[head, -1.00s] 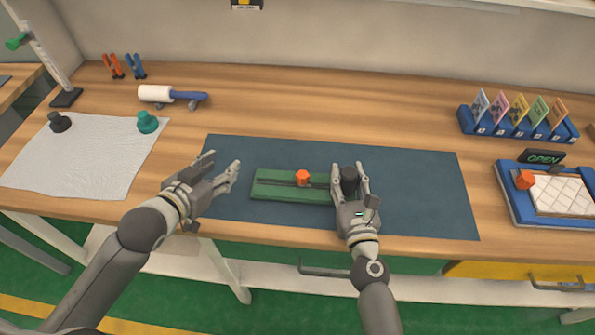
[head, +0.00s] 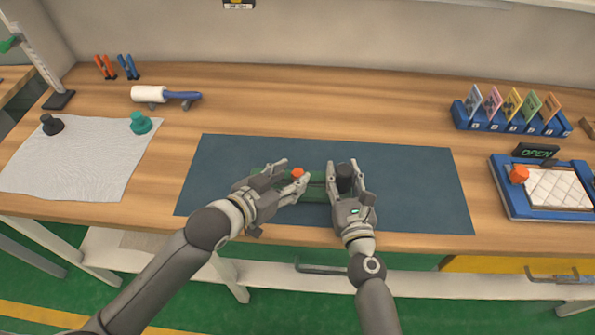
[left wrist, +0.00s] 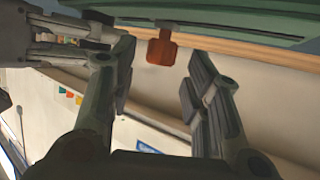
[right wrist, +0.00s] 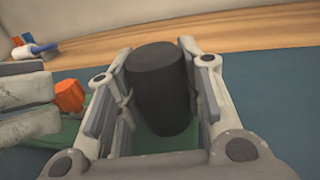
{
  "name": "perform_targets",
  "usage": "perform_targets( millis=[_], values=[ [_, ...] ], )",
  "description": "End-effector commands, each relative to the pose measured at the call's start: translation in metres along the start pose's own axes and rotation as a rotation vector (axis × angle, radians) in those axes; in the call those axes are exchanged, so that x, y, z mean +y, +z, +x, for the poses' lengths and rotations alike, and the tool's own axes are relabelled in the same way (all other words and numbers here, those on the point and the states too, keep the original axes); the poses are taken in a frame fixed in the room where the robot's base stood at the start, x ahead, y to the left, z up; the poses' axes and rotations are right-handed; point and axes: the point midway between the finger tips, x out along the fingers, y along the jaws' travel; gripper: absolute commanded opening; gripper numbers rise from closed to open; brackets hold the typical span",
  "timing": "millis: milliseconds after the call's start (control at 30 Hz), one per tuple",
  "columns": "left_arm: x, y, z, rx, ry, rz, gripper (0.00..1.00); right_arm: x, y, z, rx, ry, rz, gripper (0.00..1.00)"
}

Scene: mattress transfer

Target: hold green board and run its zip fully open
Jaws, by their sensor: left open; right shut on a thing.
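The green board (head: 314,194) lies on the dark blue mat, partly hidden by my two hands. Its orange zip pull (head: 297,174) stands up toward the board's left half; it also shows in the left wrist view (left wrist: 161,47) between and beyond the fingertips. My left gripper (head: 290,178) is open around the orange pull, with no clear contact. My right gripper (head: 345,175) is shut on the black knob (right wrist: 160,88) at the board's right end. In the right wrist view the orange pull (right wrist: 69,95) sits beside my left fingers.
The blue mat (head: 420,185) is bare around the board. A white cloth (head: 75,165) with black and green knobs lies left. A lint roller (head: 165,96) lies behind. A card rack (head: 510,118) and a blue tray with an OPEN sign (head: 512,205) stand right.

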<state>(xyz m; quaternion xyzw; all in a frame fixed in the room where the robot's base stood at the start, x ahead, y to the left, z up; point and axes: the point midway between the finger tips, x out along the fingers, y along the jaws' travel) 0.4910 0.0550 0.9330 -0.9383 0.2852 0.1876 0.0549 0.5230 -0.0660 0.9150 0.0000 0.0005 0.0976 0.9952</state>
Motion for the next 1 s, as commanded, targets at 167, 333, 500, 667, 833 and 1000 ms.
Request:
perform_targets(
  millis=[167,333,500,667,833,1000],
  values=[
    [0.000,-0.001,0.024,0.000,-0.001,-0.001,0.44,0.000,0.002,0.000,-0.003,0.000,0.002,0.00],
    [0.000,-0.001,0.034,0.001,0.000,0.001,0.44,0.000,0.002,0.000,-0.003,0.000,0.002,0.00],
    [0.000,0.000,0.037,0.000,0.000,0.001,0.44,0.000,0.002,0.000,-0.003,0.000,0.002,0.00],
    [0.000,0.000,0.037,0.000,-0.001,0.001,0.44,0.000,0.002,0.000,-0.003,0.000,0.002,0.00],
    [0.000,0.000,0.036,0.000,-0.001,0.000,0.22,0.000,0.002,0.000,-0.003,0.000,0.002,0.00],
    [0.000,0.000,0.036,0.000,-0.001,0.000,0.00,0.000,0.002,0.000,-0.003,0.000,0.002,0.00]
  ],
)
